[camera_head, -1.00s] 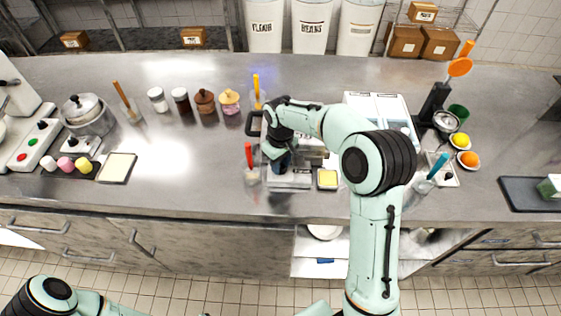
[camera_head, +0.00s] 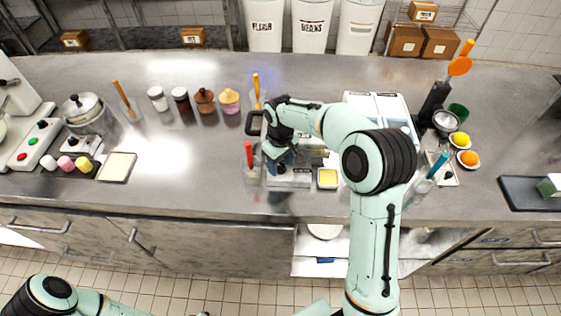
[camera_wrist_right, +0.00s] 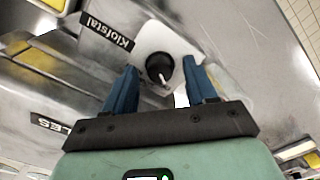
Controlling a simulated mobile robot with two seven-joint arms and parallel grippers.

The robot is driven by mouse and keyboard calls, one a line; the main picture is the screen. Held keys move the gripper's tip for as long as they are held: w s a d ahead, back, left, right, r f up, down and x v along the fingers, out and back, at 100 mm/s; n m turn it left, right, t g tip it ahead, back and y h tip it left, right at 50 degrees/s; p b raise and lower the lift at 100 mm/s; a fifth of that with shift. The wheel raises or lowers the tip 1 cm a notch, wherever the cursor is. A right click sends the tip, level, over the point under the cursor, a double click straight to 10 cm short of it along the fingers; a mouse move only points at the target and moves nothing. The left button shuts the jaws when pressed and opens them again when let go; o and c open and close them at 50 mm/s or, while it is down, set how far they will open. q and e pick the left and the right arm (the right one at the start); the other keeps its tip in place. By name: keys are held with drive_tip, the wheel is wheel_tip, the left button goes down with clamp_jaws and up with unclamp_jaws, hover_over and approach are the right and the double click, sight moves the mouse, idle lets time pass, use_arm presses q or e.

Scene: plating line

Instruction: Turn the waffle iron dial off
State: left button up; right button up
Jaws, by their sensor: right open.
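The waffle iron (camera_head: 290,180) is a grey metal appliance near the front of the counter, partly hidden under my right arm. Its dial (camera_wrist_right: 159,66) shows in the right wrist view as a round black knob with a pale pointer mark, on a white plate. The dial lies between the blue fingers of my right gripper (camera_wrist_right: 160,73). The fingers are apart, with visible gaps on both sides of the knob. In the head view my right gripper (camera_head: 281,160) is at the waffle iron's front. My left gripper is out of view; only part of that arm shows.
A cup with a red-handled tool (camera_head: 250,168) stands close left of the waffle iron. A small yellow-filled tray (camera_head: 327,179) lies to its right. Jars (camera_head: 204,101) stand at the back left. The counter between the white tray (camera_head: 117,167) and the cup is clear.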

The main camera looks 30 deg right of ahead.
sight(280, 165)
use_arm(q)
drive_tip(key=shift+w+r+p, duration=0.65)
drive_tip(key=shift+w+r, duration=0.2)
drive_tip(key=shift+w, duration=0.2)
use_arm(e)
wheel_tip(280, 165, up, 13)
drive_tip(key=shift+r, duration=0.2)
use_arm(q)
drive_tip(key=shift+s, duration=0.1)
